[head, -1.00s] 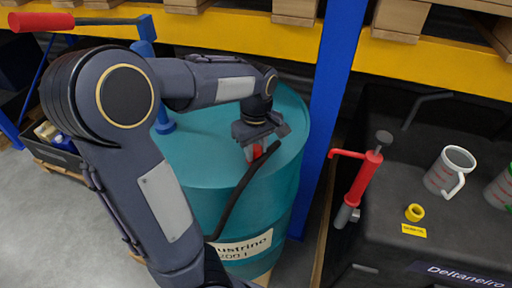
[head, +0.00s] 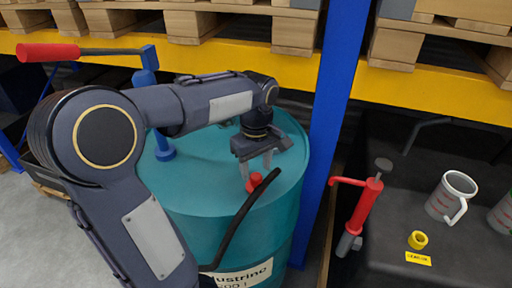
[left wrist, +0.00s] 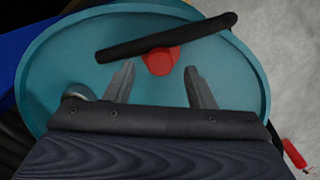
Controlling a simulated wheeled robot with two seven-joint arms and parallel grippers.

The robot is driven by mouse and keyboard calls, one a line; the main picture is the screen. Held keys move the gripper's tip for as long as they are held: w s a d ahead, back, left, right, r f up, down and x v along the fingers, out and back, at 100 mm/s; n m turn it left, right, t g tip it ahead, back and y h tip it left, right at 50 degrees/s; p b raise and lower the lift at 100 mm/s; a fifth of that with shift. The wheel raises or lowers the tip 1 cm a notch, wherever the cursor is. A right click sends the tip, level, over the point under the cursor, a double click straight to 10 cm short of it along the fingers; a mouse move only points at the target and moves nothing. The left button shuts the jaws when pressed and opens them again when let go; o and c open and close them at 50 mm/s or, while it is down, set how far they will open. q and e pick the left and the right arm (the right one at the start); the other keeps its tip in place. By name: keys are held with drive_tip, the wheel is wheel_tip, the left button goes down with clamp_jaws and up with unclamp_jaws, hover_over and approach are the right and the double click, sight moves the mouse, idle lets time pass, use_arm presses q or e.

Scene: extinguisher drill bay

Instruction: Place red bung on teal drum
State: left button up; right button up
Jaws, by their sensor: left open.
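The teal drum (head: 200,190) stands upright in front of the blue post. The red bung (head: 254,182) sits on the drum's top, near its right front side, beside a black hose (head: 240,212). My left gripper (head: 257,172) is above the drum top, open and empty, just behind the bung. In the left wrist view the red bung (left wrist: 160,61) lies beyond the two spread fingertips (left wrist: 160,85), against the black hose (left wrist: 170,37). I cannot tell whether the bung is seated in an opening. My right gripper is not in view.
A blue hand pump (head: 150,90) with a red handle rises from the drum's left side. At right, a dark container top (head: 400,225) holds a red pump (head: 364,205), a white jug (head: 451,197) and a yellow ring (head: 418,240). Shelving with pallets (head: 240,28) stands behind.

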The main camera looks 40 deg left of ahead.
sight(256, 176)
use_arm(q)
wheel_tip(256, 176, up, 8)
drive_tip(key=s+d+f+m+t+h, duration=0.2)
drive_tip(key=s+d+f+m+t, duration=0.1)
drive_tip(key=s+d+f+m, duration=0.2)
drive_tip(key=s+d+f+m+t+h, duration=0.1)
drive_tip(key=s+d+f+m+t, duration=0.1)
drive_tip(key=s+d+f+m, duration=0.3)
drive_tip(key=s+d+m, duration=0.1)
drive_tip(key=s+m, duration=0.2)
drive_tip(key=s, duration=0.1)
drive_tip(key=shift+s+d+t+h, duration=0.3)
drive_tip(key=shift+s+t+h, duration=0.1)
